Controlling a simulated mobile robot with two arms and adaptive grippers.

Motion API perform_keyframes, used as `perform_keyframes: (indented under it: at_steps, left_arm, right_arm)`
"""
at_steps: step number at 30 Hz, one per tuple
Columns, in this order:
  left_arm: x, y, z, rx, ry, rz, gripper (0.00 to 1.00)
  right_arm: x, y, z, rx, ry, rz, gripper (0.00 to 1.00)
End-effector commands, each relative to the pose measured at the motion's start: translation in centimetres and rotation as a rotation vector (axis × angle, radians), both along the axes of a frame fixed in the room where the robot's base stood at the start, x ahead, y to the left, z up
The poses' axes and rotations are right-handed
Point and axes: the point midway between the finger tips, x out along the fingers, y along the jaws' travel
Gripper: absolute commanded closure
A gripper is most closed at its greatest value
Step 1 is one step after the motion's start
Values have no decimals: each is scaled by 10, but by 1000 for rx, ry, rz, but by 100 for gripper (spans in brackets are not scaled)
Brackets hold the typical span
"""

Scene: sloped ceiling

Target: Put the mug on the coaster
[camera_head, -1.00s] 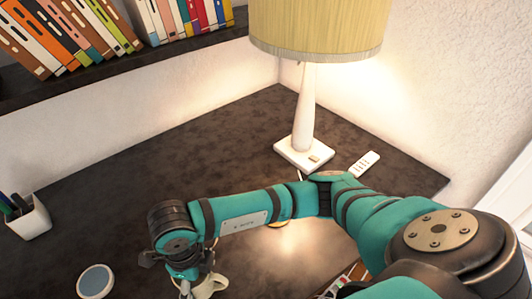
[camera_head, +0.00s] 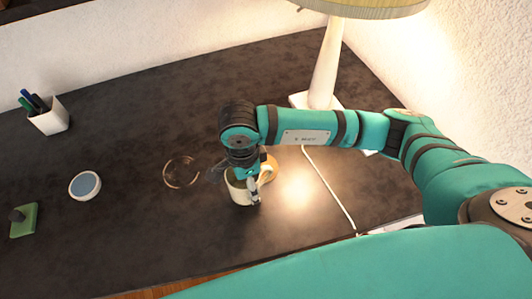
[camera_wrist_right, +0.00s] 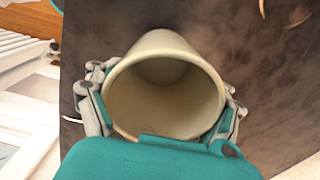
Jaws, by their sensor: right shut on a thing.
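The cream mug (camera_head: 237,190) is in the grip of my right gripper (camera_head: 248,180), low over the desk; I cannot tell whether it touches the desktop. In the right wrist view the mug (camera_wrist_right: 165,95) opens toward the camera, its inside looks empty, and the fingers of the gripper press on both sides. A round blue disc with a pale rim (camera_head: 85,185), which looks like a coaster, lies on the desk to the left, clear of the mug. My left gripper is out of view.
A ring mark (camera_head: 182,172) lies between disc and mug. An orange-brown round thing (camera_head: 270,163) is partly hidden behind the mug. A green block (camera_head: 24,220), pen cup (camera_head: 48,118), lamp (camera_head: 325,65) and white cord (camera_head: 328,185) stand around. The desk's front edge is near.

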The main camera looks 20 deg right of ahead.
Motion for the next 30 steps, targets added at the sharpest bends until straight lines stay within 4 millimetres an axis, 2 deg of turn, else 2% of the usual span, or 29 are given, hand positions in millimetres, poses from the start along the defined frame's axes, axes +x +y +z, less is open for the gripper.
perform_keyframes:
  at_steps: [1,5,9,12,17,24,30]
  left_arm:
    - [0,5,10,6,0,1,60]
    - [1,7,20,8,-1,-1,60]
    - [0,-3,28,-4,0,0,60]
    - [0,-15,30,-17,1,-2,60]
    - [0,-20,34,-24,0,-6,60]
    - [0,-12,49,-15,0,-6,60]
    - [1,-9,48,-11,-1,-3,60]
  right_arm:
    - [11,-10,3,-3,2,-8,66]
    - [37,-33,0,-3,1,-9,66]
    - [60,-50,-4,0,0,-6,66]
    - [69,-57,-6,0,0,-3,66]
    - [79,-67,-7,-1,0,-5,66]
    - [78,-66,-40,1,1,-2,66]
    - [79,-66,-44,1,-1,-1,66]
